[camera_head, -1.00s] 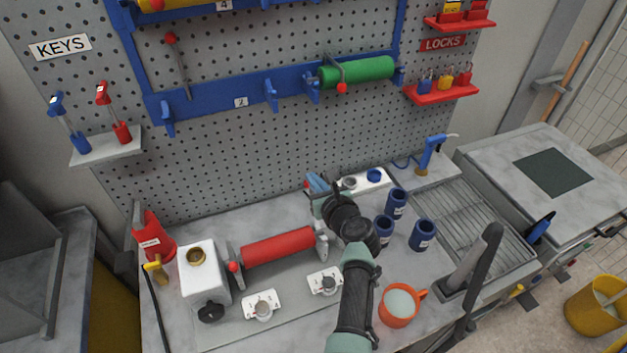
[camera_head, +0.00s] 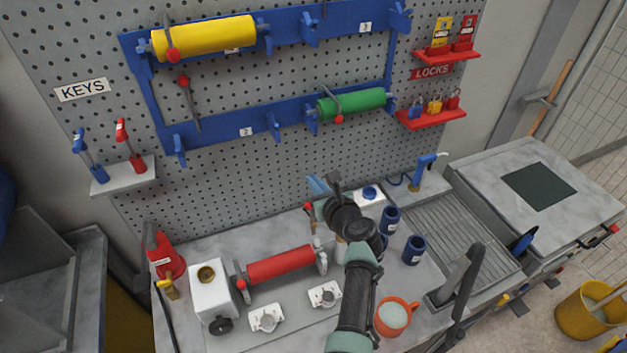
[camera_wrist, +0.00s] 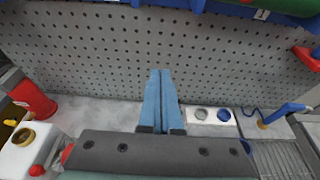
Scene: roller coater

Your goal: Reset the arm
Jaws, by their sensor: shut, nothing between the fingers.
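My gripper (camera_head: 318,186) has blue fingers and is above the back of the worktop, in front of the grey pegboard, to the right of the red roller's end. In the wrist view its fingers (camera_wrist: 160,100) are together with nothing between them, pointing toward the pegboard. My arm reaches up from the lower middle of the head view and hides part of the worktop. The red roller (camera_head: 280,264) lies in its holder to the left of my arm.
Blue cups (camera_head: 414,250) and an orange mug (camera_head: 393,317) stand close to the right of my arm. A white box (camera_head: 211,290) stands left. A green roller (camera_head: 351,103) and a yellow roller (camera_head: 204,38) hang on the blue rack.

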